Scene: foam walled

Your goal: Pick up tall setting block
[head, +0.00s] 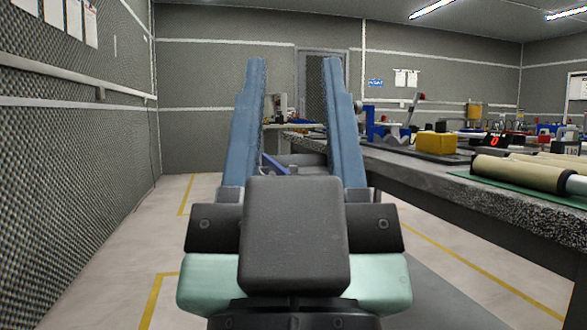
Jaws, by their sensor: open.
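My gripper (295,66) is in the middle of the head view with its two blue fingers wide apart. It is open, and nothing is held between the fingers. It is over the floor, left of the long workbench (430,175). I cannot tell which thing is the tall setting block. An upright blue piece (370,121) shows just right of my right finger. The fingers hide part of the far bench.
Tan rolls (518,172) lie on a green mat (478,181) at the bench's near end. A foam wall (75,150) runs along the left. Floor (172,225) beside it is clear.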

